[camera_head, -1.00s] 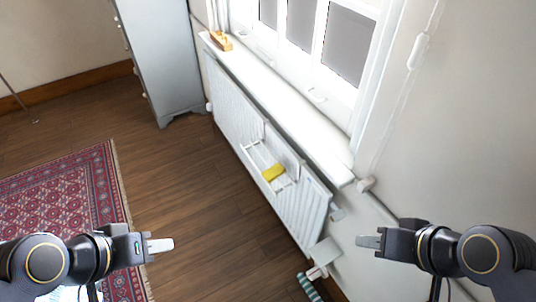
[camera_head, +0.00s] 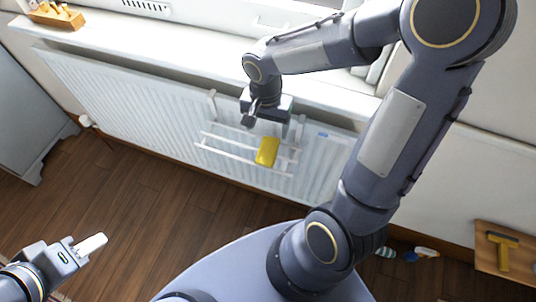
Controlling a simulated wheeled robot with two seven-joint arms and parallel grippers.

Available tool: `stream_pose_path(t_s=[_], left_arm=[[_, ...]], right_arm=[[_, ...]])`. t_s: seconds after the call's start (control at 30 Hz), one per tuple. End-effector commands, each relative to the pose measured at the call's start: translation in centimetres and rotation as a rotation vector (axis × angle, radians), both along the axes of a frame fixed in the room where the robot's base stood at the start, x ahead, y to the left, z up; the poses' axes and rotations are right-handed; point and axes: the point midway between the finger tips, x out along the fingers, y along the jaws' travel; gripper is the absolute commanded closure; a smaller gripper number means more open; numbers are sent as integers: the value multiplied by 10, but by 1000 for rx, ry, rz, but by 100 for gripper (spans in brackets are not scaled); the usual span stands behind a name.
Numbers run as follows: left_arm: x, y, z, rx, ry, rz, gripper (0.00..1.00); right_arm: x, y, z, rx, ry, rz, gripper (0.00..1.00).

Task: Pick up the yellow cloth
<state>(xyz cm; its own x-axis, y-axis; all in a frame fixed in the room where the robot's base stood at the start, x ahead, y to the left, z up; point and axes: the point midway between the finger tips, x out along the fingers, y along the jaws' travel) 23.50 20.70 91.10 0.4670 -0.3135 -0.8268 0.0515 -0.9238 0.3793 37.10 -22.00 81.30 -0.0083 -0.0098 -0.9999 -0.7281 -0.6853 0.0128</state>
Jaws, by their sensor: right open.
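The yellow cloth (camera_head: 267,151) hangs over the bars of a white rail rack (camera_head: 228,149) fixed to the front of the radiator. My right gripper (camera_head: 250,119) is open just above and slightly left of the cloth, near the radiator's top, pointing down toward the rack. It appears apart from the cloth; its fingers are dark and partly hidden by its own body. My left gripper (camera_head: 92,245) is low at the left over the floor, far from the cloth. Its pale fingertips show close together, and its opening is unclear.
The white radiator (camera_head: 120,98) stands below the windowsill (camera_head: 135,50), which juts out above it. A wooden block with pegs (camera_head: 58,18) stands on the sill. A wooden board with a yellow-handled tool (camera_head: 502,245) is at lower right. The wooden floor (camera_head: 150,200) is open at left.

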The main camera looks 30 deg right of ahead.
Motion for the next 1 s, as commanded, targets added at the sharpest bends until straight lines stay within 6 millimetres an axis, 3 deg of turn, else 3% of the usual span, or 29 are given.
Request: stream_pose_path(t_s=[0.43, 0.77, 1.0], left_arm=[[0, 0, -8, 0, 0, 0, 64], [0, 0, -8, 0, 0, 0, 64], [0, 0, -8, 0, 0, 0, 64]], right_arm=[[-6, -9, -59, 2, 6, 0, 25], [-5, -9, -67, 2, 1, 0, 25], [-5, -9, -67, 2, 1, 0, 54]])
